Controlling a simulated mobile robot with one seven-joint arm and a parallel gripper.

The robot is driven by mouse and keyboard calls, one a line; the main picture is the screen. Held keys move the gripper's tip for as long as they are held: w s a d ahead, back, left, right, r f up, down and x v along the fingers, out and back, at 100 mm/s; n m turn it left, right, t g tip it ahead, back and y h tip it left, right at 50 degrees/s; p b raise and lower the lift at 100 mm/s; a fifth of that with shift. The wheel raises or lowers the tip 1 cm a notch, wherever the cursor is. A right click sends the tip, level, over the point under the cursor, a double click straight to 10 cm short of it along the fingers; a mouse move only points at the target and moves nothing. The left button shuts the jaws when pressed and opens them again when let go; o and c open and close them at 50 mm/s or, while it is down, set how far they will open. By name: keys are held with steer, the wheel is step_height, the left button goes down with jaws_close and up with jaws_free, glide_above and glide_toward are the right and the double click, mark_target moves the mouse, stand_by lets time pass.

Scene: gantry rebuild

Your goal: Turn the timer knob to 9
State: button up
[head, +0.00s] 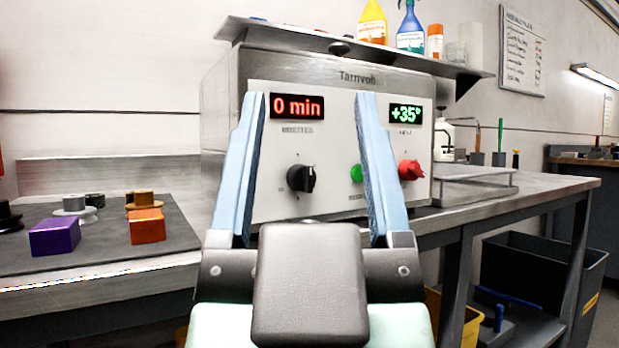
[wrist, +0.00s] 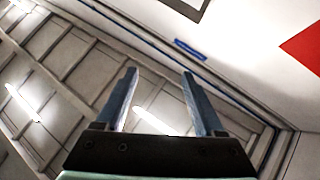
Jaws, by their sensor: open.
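The timer knob (head: 301,178) is black and sits on the pale front panel (head: 330,210) of a steel machine, under a red display (head: 297,107) reading "0 min". Its pointer mark is too small to read for certain. My gripper (head: 310,112) is open and empty, its two blue fingers raised in front of the panel. In the head view the knob shows between the fingers, apart from them. The wrist view shows the open fingers (wrist: 160,80) against the ceiling and wall, with no knob in sight.
A green button (head: 356,173) and a red knob (head: 411,170) sit right of the timer knob, below a green display (head: 406,114) reading "+35°". A purple block (head: 55,237) and an orange block (head: 146,226) lie on a dark mat at left. A shelf (head: 350,50) with bottles overhangs the machine.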

steer(key=w+d+n+g+y+p, duration=0.1)
steer(key=w+n+g+y+p, duration=0.15)
steer(key=w+p, duration=0.6)
steer(key=n+g+y+p, duration=0.5)
steer(key=g+p, duration=0.4)
steer(key=p, duration=2.3)
glide_toward(309, 178)
steer(key=p+x, duration=0.2)
steer(key=x, duration=0.7)
steer(key=shift+p, duration=0.3)
jaws_close()
